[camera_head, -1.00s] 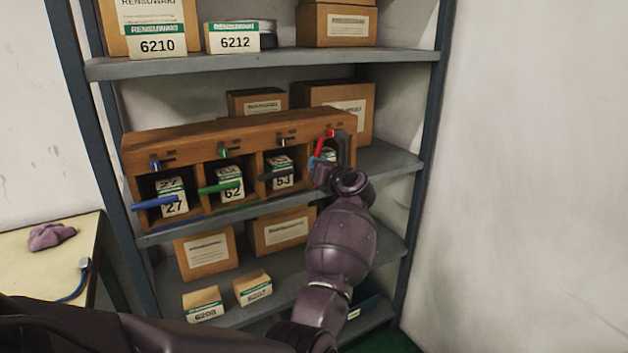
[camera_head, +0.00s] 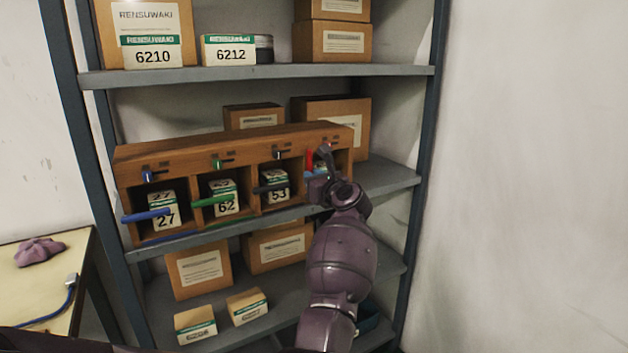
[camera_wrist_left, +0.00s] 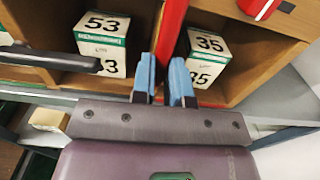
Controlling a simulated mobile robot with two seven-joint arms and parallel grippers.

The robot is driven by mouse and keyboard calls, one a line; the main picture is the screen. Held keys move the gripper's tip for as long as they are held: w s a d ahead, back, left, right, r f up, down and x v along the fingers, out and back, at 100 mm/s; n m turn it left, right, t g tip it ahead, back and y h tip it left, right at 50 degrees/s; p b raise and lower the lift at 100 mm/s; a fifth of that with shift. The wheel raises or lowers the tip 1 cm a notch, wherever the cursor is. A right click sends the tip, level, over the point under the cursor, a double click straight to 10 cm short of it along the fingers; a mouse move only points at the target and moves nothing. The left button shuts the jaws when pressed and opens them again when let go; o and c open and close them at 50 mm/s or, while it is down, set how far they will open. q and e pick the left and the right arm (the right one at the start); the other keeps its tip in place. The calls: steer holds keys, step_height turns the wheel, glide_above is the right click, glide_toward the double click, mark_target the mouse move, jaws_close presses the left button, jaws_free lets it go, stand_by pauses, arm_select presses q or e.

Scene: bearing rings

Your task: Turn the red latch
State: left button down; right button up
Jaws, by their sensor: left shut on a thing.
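A wooden case (camera_head: 200,144) with compartments stands on the middle shelf. The red latch (camera_head: 310,158) is at its right-hand compartment, partly behind my left gripper (camera_head: 317,174). In the left wrist view the red latch (camera_wrist_left: 171,32) is a long bar running down from the top edge between the blue fingertips of my left gripper (camera_wrist_left: 162,78), which is shut on it. A separate red piece (camera_wrist_left: 261,7) shows at the upper right. A box marked 35 (camera_wrist_left: 207,58) sits in the compartment right of the bar. My right gripper is not in view.
Blue (camera_head: 146,215), green (camera_head: 212,200) and black (camera_wrist_left: 45,58) bars stick out at the other compartments. A box marked 53 (camera_wrist_left: 103,40) is left of my fingers. The shelf post (camera_head: 421,150) stands close right of my arm.

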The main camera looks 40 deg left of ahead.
arm_select(q)
steer(key=shift+r, duration=0.1)
steer(key=c, duration=1.1)
jaws_free()
step_height(320, 180, up, 20)
steer(key=p, duration=0.4)
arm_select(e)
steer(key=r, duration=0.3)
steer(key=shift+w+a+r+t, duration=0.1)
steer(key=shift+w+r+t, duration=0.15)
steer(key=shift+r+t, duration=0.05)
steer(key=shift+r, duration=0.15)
